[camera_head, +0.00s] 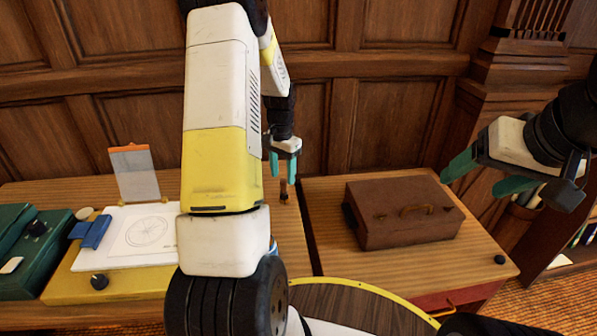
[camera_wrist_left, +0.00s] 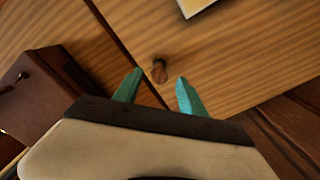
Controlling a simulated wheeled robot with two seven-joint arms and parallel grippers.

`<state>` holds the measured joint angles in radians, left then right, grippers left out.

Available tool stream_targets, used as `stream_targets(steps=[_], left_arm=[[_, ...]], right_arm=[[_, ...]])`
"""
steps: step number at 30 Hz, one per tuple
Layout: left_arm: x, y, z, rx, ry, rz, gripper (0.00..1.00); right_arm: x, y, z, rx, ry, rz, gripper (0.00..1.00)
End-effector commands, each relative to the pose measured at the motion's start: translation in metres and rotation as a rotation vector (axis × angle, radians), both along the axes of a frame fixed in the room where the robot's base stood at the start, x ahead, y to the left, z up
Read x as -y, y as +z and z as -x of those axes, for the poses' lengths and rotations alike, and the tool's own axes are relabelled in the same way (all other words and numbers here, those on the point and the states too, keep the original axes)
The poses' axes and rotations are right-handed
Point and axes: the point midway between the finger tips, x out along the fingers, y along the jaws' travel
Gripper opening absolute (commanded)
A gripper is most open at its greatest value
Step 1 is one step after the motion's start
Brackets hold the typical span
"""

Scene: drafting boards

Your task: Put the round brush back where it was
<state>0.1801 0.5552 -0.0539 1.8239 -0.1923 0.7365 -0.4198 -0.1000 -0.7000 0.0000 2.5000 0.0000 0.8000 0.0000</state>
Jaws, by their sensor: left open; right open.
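A small upright brown object with a dark band, which looks like the round brush (camera_head: 284,190), stands on the left wooden table near its right edge. It also shows in the left wrist view (camera_wrist_left: 159,70), seen from above, just beyond the fingertips. My left gripper (camera_head: 284,167) is open and empty above it, fingers pointing down; in the left wrist view its teal fingertips (camera_wrist_left: 159,76) lie to either side of the brush's line.
A brown case (camera_head: 405,213) sits on the right table, with a black knob (camera_head: 500,260) at its corner. A narrow gap parts the tables. A yellow board (camera_head: 120,283) with white paper (camera_head: 150,237), a clipboard (camera_head: 135,173) and a teal box (camera_head: 32,262) are on the left.

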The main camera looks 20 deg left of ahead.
Motion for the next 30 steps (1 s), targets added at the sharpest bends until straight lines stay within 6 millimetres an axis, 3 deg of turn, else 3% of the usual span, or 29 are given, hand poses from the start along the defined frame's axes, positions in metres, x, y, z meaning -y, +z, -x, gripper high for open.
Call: stream_targets(steps=[6,14,17,20,24,30], left_arm=[[0.000,0.044,-0.001,0.003,0.000,0.000,0.48],[0.004,0.073,0.003,0.014,0.006,0.003,0.48],[0.016,0.101,0.013,0.056,0.025,0.011,0.48],[0.035,0.141,0.036,0.122,0.057,0.028,0.48],[0.065,0.194,0.082,0.226,0.114,0.069,0.48],[0.103,0.240,0.157,0.365,0.186,0.148,0.48]], right_arm=[[0.000,0.000,0.000,0.000,0.000,0.000,0.71],[0.000,0.000,0.000,0.000,0.000,0.000,0.71],[0.000,0.000,0.000,0.000,0.000,0.000,0.71],[0.000,0.000,0.000,0.000,0.000,0.000,0.71],[0.000,0.000,0.000,0.000,0.000,0.000,0.71],[0.000,0.000,0.000,0.000,0.000,0.000,0.71]])
